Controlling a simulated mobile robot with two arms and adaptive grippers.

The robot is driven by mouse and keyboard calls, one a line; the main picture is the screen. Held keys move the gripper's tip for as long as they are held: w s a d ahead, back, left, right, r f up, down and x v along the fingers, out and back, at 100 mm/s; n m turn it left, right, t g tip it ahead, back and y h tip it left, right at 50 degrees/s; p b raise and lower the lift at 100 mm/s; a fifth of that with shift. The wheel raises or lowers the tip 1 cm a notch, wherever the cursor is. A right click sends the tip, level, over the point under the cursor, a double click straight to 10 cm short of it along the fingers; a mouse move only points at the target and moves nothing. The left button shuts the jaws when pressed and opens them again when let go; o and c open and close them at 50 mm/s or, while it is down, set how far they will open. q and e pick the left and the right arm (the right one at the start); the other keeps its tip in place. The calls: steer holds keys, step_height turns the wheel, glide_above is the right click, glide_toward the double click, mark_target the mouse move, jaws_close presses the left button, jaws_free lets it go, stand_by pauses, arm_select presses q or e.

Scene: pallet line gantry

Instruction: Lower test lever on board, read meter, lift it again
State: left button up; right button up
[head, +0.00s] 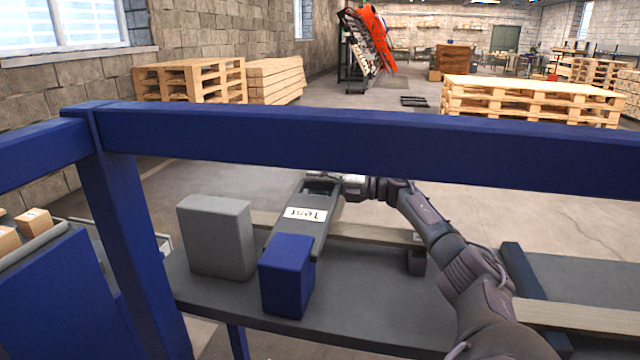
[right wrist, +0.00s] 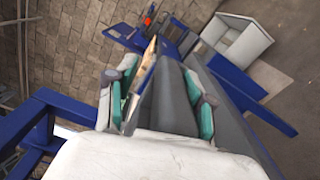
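The grey test lever (head: 322,222) carries a white "Test" label and runs from a blue block (head: 287,275) over a wooden board (head: 375,233). I cannot tell whether the lever touches the board. My right gripper (head: 335,183) is at the lever's far end. In the right wrist view, its teal-padded fingers (right wrist: 160,95) stand apart, with the grey lever (right wrist: 175,105) between them and a visible gap on the left side. A grey box (head: 215,237), perhaps the meter, stands left of the lever; no dial shows. My left gripper is out of view.
A blue gantry beam (head: 370,143) crosses in front, above my right arm, with a blue post (head: 130,250) at left. Another board (head: 575,317) lies at right. Pallets (head: 530,100) stand behind.

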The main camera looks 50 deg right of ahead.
steer(key=shift+s+d, duration=0.3)
steer(key=shift+s, duration=0.2)
steer(key=v, duration=1.1)
steer(key=shift+a, duration=0.1)
